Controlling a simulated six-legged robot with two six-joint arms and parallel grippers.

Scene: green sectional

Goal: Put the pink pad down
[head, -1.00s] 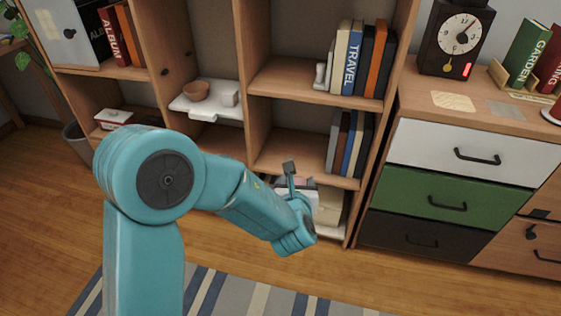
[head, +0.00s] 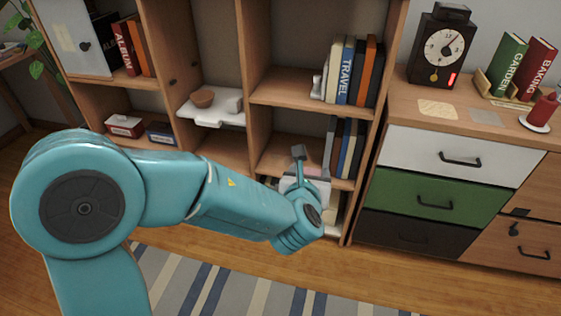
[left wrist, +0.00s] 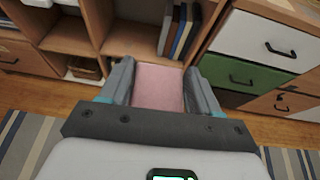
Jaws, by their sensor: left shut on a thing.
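The pink pad (left wrist: 158,86) shows in the left wrist view as a flat pink block between the two fingers of my left gripper (left wrist: 160,88). The gripper is shut on it. In the head view my left gripper (head: 302,175) is in front of the lower middle of the shelf unit, and the arm hides most of the pad there. The pad is held in the air in front of the shelves. My right gripper is not in view.
A drawer cabinet (head: 450,158) stands right, with a clock (head: 441,50) on top. A striped rug (head: 230,285) lies on the floor.

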